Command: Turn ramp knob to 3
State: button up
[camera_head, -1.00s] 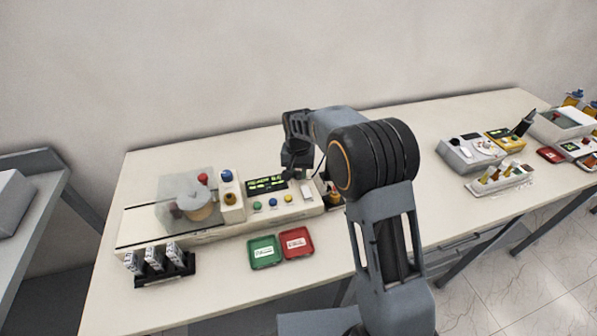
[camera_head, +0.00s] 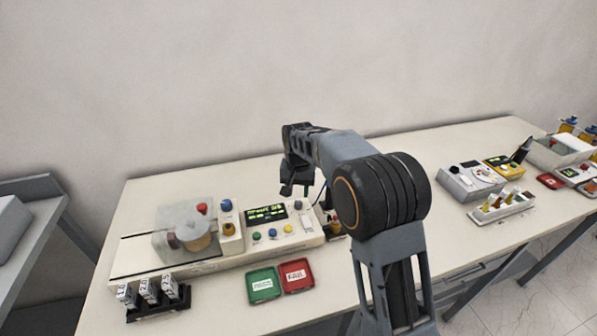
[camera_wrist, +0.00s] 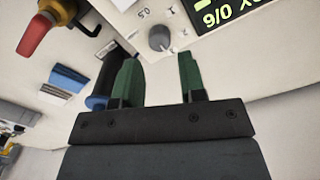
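The knob lies just beyond the fingertips, roughly centred in the gap and not gripped. In the head view my gripper (camera_head: 294,190) hangs over the back of the cream tester (camera_head: 205,266), near the right of its green-lit display (camera_head: 266,214).
A red-handled part (camera_wrist: 38,30) and a blue-and-black part (camera_wrist: 97,100) lie left of the fingers. Green (camera_head: 263,286) and red (camera_head: 297,277) trays and a black rack (camera_head: 157,312) stand in front of the tester.

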aim_at(298, 201)
notch_tip(298, 201, up, 9)
dwell(0.3)
jog(key=s+d+f+n+t, duration=0.1)
jog(key=s+d, duration=0.4)
jog(key=s, duration=0.7)
jog(key=s+d+f+n+t, duration=0.1)
jog(key=s+d+t, duration=0.2)
jog(key=s, duration=0.9)
jog(key=shift+s+d+f, duration=0.3)
jog(key=shift+d+f, duration=0.05)
jog(key=shift+d, duration=1.25)
